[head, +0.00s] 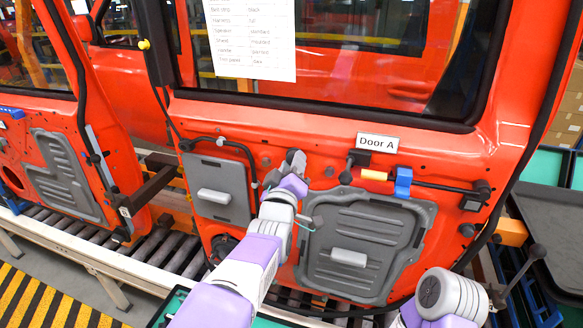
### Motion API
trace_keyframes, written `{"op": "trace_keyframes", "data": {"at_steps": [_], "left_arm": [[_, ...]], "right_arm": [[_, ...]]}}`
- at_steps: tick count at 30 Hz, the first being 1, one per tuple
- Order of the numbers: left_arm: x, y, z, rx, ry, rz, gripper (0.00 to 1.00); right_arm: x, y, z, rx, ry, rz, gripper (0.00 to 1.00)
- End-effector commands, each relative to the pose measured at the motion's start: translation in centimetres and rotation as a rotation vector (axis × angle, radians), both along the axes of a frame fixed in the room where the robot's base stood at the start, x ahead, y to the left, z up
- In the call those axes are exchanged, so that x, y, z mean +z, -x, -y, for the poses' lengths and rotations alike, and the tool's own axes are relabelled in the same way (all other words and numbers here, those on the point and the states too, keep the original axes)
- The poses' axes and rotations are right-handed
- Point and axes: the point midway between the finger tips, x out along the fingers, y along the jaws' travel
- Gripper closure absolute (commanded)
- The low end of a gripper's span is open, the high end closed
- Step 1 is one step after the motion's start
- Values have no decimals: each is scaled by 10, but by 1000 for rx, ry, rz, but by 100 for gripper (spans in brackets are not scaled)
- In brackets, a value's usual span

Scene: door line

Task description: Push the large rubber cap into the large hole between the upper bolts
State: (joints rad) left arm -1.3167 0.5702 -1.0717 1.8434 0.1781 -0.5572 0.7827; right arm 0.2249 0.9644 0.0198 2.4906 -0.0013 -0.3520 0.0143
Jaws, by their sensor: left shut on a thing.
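The large hole is not clearly visible; the gripper covers that part of the door. Small dark spots, bolts or holes, show on the red metal on both sides of the fingers. My right gripper is out of view.
A smaller grey panel (217,187) and a larger grey panel (366,245) are on the door. A black bar with a blue clamp (403,183) crosses the upper right. Another red door (60,140) stands left, above the roller conveyor (88,238). A dark tray (548,222) is at right.

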Motion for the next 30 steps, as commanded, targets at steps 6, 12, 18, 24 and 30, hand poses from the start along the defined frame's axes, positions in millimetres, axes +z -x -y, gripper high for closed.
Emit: {"op": "trace_keyframes", "data": {"at_steps": [6,12,18,24,30], "left_arm": [[2,-2,1,0,2,5,100],[3,-2,1,0,2,7,100],[3,-2,1,-1,2,6,43],[2,-2,1,0,1,4,33],[1,1,0,-1,1,2,33]], "right_arm": [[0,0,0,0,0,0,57],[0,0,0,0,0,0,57],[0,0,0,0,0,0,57],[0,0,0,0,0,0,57],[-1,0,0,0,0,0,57]]}}
